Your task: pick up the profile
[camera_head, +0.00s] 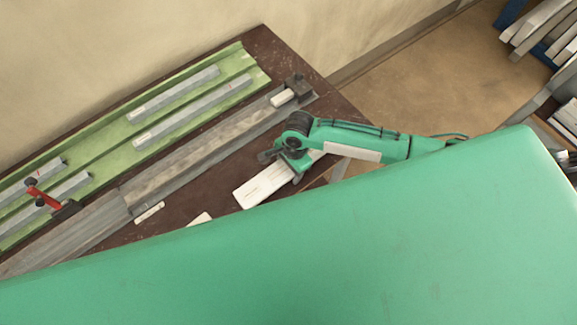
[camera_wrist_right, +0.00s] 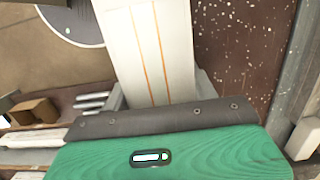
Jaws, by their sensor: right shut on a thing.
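A broad, flat white profile (camera_head: 262,187) lies in the jaws of my right gripper (camera_head: 293,164), near the front edge of the bench. Its free end points down-left in the head view. In the right wrist view the profile (camera_wrist_right: 150,50) shows two orange lines and runs up from the green gripper body. The jaws are shut on it. I cannot tell how high it is above the bench. My left gripper is not in view. A large green surface hides the lower part of the head view.
A green tray (camera_head: 108,118) with several grey bars lies along the back. A grey rail (camera_head: 190,158) carries a dark clamp (camera_head: 298,84) at its far end and a red-handled clamp (camera_head: 41,194) stands at the left. Dark bench top (camera_head: 345,112) shows bare at the right.

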